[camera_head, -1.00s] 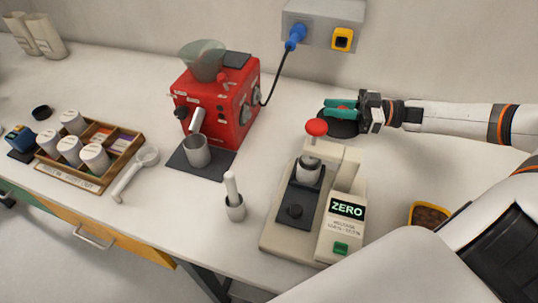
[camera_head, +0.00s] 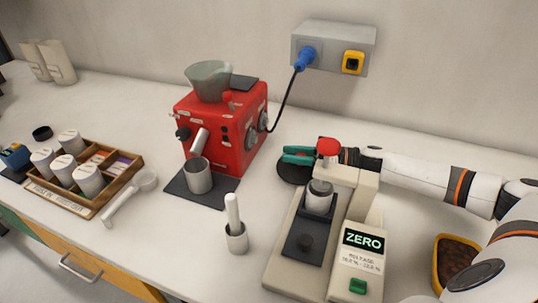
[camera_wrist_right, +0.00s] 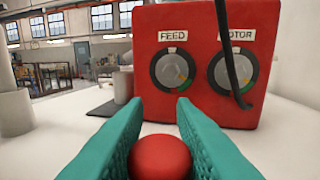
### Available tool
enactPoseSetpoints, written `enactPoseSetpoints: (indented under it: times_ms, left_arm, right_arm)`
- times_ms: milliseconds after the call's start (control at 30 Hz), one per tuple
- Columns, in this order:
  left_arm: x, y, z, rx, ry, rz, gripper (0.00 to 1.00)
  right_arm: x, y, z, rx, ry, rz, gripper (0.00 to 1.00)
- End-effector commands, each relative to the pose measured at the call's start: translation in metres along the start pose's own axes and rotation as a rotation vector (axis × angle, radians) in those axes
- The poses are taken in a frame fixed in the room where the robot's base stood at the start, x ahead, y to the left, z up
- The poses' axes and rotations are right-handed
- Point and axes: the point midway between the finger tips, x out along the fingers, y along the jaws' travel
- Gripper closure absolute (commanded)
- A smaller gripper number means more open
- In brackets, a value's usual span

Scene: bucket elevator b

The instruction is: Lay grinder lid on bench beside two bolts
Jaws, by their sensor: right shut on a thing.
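The grinder lid (camera_head: 292,175) is a dark round disc just right of the red grinder (camera_head: 222,130). My right gripper (camera_head: 299,155), with teal fingers, is over it. In the right wrist view the gripper (camera_wrist_right: 160,135) is shut on the lid's red knob (camera_wrist_right: 160,157). The disc itself is out of sight there. I cannot tell whether the lid touches the bench (camera_head: 200,240). The grinder's clear hopper (camera_head: 209,82) is on top. I cannot make out two bolts. My left gripper is not in view.
The press with the ZERO display (camera_head: 362,240) stands close in front of my right gripper and hides part of it. A mortar and pestle (camera_head: 236,237), a wooden rack (camera_head: 105,195) and a white spoon (camera_head: 125,200) are to the left.

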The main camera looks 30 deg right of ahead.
Motion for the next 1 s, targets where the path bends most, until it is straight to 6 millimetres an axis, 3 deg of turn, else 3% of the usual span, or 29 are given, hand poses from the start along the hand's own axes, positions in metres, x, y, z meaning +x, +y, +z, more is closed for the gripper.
enactPoseSetpoints:
  times_ms: [100, 267, 500, 600, 833, 867, 1000]
  left_arm:
    - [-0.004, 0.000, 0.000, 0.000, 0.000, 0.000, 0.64]
    - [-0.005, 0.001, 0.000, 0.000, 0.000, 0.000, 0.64]
    - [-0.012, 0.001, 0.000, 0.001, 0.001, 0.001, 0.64]
    - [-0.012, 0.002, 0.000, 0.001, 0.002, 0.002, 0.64]
    - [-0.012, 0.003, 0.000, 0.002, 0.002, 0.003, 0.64]
    - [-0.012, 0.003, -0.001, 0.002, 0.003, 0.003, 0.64]
    - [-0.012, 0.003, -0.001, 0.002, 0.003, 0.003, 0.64]
  right_arm:
    - [0.018, 0.000, 0.002, -0.001, -0.002, 0.000, 1.00]
    - [0.030, -0.001, 0.001, -0.002, -0.001, -0.001, 1.00]
    - [0.069, 0.000, 0.001, -0.002, -0.001, 0.000, 1.00]
    - [0.065, 0.000, -0.014, 0.002, 0.002, -0.001, 1.00]
    - [0.065, 0.000, -0.016, -0.001, 0.002, -0.001, 1.00]
    - [0.064, 0.000, -0.016, -0.001, 0.002, -0.001, 0.73]
    - [0.064, 0.000, -0.016, 0.000, 0.002, -0.001, 0.54]
